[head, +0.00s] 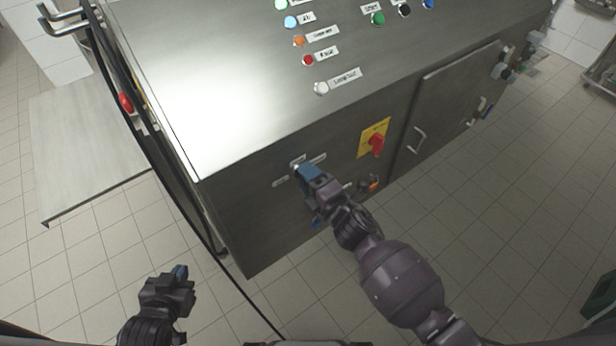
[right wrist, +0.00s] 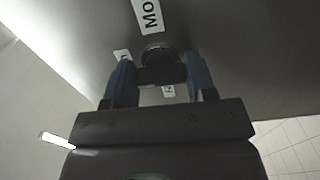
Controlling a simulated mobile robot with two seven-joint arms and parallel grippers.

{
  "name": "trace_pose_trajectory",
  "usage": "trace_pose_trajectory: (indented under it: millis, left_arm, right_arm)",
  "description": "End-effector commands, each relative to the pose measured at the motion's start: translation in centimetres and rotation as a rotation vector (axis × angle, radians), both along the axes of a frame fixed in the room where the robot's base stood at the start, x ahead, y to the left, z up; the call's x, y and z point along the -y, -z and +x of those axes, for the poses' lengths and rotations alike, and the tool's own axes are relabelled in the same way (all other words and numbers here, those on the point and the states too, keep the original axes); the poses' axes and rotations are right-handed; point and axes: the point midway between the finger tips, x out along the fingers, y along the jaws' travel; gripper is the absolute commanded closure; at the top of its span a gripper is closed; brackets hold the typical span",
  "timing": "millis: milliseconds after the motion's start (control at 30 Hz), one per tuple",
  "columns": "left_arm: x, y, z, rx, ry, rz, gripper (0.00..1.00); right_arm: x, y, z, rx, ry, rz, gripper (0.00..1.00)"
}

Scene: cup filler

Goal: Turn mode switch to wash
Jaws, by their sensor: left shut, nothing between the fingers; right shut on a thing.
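The mode switch (right wrist: 160,68) is a dark round knob on the grey front panel. In the right wrist view it sits between the two blue fingers of my right gripper (right wrist: 160,88), which is shut on it. White labels stand around it, one reading "Mo" with the rest cut off. In the head view my right gripper (head: 306,172) is at the panel and hides most of the knob. I cannot read which label the knob points to. My left gripper (head: 180,272) is shut and empty, low at the left, away from the cabinet.
The steel cabinet top (head: 230,80) carries several coloured buttons with labels. A red switch on a yellow plate (head: 375,138) is right of my right gripper. A door with a handle (head: 419,139) is further right.

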Motion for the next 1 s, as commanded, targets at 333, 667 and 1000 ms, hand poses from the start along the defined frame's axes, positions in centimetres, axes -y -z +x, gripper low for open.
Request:
trace_pose_trajectory:
  millis: [333, 667, 1000]
  left_arm:
    - [0.0, 0.0, 0.0, 0.0, 0.0, 0.0, 1.0]
    - [0.0, 0.1, -0.2, -0.004, -0.002, 0.0, 1.0]
    - [-0.1, 0.2, -0.4, -0.007, -0.002, 0.0, 1.0]
  right_arm:
    - [0.0, 0.0, 0.0, -0.002, 0.0, 0.002, 0.29]
    - [0.1, 0.0, -0.1, -0.001, 0.0, 0.001, 0.23]
    - [2.8, 0.1, -3.7, -0.002, 0.001, 0.0, 0.23]
